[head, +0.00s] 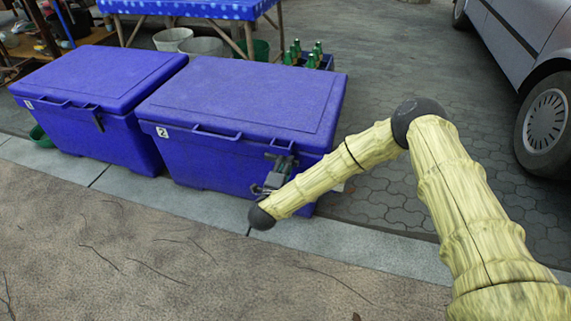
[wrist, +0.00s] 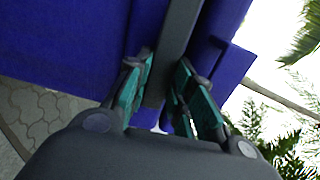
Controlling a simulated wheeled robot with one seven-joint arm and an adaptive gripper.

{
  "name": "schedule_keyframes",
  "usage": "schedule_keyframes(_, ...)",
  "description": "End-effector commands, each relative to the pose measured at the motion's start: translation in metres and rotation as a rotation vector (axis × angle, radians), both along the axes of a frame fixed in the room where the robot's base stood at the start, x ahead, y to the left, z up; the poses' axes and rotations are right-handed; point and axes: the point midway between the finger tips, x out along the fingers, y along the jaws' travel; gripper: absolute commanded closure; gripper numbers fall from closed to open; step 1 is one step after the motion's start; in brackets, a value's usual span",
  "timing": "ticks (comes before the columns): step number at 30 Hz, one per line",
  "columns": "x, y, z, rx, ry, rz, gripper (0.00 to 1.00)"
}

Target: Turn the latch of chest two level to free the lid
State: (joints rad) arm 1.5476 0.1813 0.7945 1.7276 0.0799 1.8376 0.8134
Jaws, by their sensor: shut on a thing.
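Chest two (head: 245,95) is the right-hand blue chest, with a white number label on its front; its lid is down. Its blue front also fills much of the wrist view (wrist: 70,50). The dark grey latch (wrist: 180,30) runs as a bar between my gripper's green-padded fingers (wrist: 165,85) in the wrist view. My gripper (head: 273,176) is shut on it at the chest's front right in the head view. There the gripper and arm hide much of the latch, so its exact angle is hard to tell.
A similar blue chest (head: 95,80) stands close on the left, its own dark latch (head: 98,121) hanging down. Behind are buckets (head: 202,47), a crate of green bottles (head: 312,62) and a blue-covered table (head: 190,9). A car (head: 530,60) stands at right. The front ground is clear.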

Motion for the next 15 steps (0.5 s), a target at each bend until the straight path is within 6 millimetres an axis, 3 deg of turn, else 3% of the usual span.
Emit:
schedule_keyframes(8,-0.0007,-0.0011,-0.0017,0.001,0.002,-0.002,1.00)
schedule_keyframes(9,-0.0007,-0.0011,-0.0016,0.001,0.002,-0.002,0.75)
schedule_keyframes(12,-0.0005,-0.0009,-0.0014,0.001,0.002,-0.001,0.57)
schedule_keyframes(15,-0.0004,-0.0002,-0.0011,0.000,0.001,0.000,0.55)
